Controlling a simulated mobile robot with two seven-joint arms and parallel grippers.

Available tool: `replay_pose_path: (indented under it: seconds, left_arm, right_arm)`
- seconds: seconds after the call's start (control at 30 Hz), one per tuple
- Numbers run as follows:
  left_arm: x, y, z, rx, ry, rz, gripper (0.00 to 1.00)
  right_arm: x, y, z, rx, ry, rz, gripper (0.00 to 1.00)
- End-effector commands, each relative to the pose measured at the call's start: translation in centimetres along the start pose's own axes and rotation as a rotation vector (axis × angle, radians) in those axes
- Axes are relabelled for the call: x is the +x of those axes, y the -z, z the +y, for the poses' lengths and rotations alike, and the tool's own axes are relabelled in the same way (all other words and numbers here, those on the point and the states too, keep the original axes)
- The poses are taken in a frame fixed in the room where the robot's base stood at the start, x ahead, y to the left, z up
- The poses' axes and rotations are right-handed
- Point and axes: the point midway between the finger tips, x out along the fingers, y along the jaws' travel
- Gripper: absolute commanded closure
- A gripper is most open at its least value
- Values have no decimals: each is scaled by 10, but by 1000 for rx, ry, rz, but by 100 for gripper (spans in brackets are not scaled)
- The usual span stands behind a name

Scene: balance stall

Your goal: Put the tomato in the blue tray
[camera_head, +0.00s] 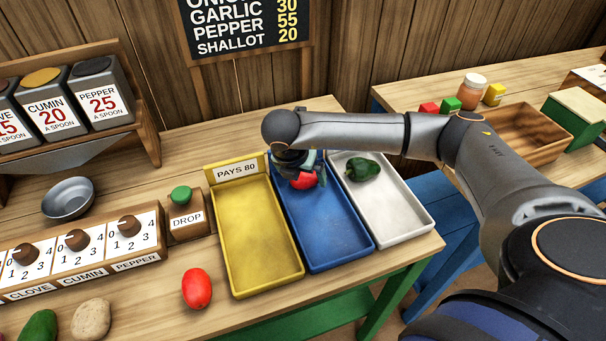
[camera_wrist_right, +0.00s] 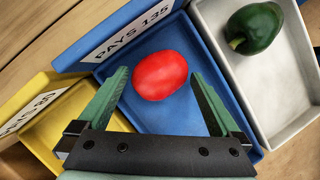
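A red tomato (camera_head: 303,181) is in the back part of the blue tray (camera_head: 333,235), partly hidden by my right gripper in the head view. In the right wrist view the tomato (camera_wrist_right: 160,75) appears to lie on the floor of the blue tray (camera_wrist_right: 215,95). My right gripper (camera_wrist_right: 160,85) is open above it, with its green fingers spread to either side and gaps between them and the tomato. My left gripper is not in view.
The yellow tray (camera_head: 262,262) stands left of the blue tray. The white tray (camera_head: 398,212), on the right, holds a green pepper (camera_head: 363,169). A DROP button box (camera_head: 188,219) and dials stand left. A potato (camera_head: 91,319) lies at the front.

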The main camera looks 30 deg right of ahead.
Motion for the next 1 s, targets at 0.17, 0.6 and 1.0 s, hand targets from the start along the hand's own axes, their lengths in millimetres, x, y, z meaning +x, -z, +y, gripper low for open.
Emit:
replay_pose_path:
  seconds: [0.17,0.6,1.0]
  left_arm:
    - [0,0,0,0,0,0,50]
    - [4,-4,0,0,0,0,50]
    - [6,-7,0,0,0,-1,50]
  right_arm:
    - [0,0,0,0,0,0,0]
    - [-63,0,2,-2,-6,-1,0]
    - [-120,0,0,0,-2,0,0]
